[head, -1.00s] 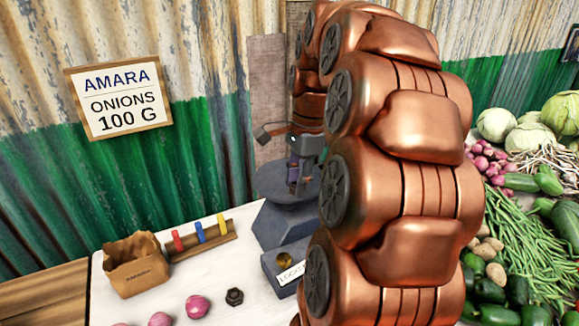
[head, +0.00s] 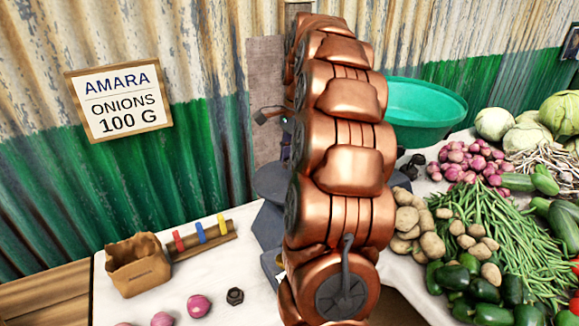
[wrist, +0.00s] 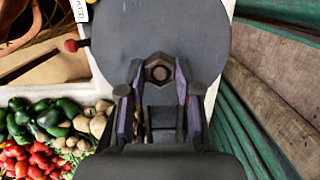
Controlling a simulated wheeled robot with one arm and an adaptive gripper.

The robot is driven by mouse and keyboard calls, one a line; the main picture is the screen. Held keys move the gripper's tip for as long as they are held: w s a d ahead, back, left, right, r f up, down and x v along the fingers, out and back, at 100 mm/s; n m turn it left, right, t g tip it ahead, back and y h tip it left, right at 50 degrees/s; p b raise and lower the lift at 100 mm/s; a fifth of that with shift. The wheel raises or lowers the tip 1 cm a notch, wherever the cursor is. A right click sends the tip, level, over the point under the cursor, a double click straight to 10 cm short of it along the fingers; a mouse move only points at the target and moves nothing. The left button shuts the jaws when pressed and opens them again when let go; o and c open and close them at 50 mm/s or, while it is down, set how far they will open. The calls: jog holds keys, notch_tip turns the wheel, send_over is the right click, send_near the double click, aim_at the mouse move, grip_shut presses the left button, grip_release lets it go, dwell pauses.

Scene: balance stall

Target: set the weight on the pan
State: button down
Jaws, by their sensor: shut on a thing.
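In the wrist view a dark hexagonal weight (wrist: 159,68) with a round centre sits between the fingertips of my gripper (wrist: 160,78), which is shut on it. Directly beyond it is the round grey pan (wrist: 115,45), with the weight over its surface. I cannot tell whether the weight touches the pan. In the head view only the left part of the pan (head: 268,182) shows; my arm hides the rest, along with the gripper's fingers and the held weight.
Another dark hexagonal weight (head: 235,296) lies on the white table near several onions (head: 199,306). A paper bag (head: 138,264) and a rack with coloured pieces (head: 201,237) stand at left. A green basin (head: 425,108) and vegetables (head: 500,240) are at right.

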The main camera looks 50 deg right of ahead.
jog(key=shift+w+f+p, duration=0.1)
jog(key=shift+f+p, duration=0.2)
jog(key=shift+f, duration=1.5)
jog(key=shift+f, duration=0.2)
jog(key=c, duration=0.8)
grip_release()
jog(key=shift+s+d+r+b, duration=0.15)
jog(key=shift+d+r, duration=0.1)
jog(key=shift+r, duration=1.3)
jog(key=shift+d+r+b, duration=0.15)
jog(key=shift+d+r, duration=0.05)
jog(key=shift+r, duration=1.35)
jog(key=shift+s+d+r+b, duration=0.15)
jog(key=shift+d+r, duration=0.1)
jog(key=shift+r, duration=1.3)
jog(key=shift+d+r+p, duration=0.2)
jog(key=shift+r+p, duration=0.75)
jog(key=shift+r, duration=0.55)
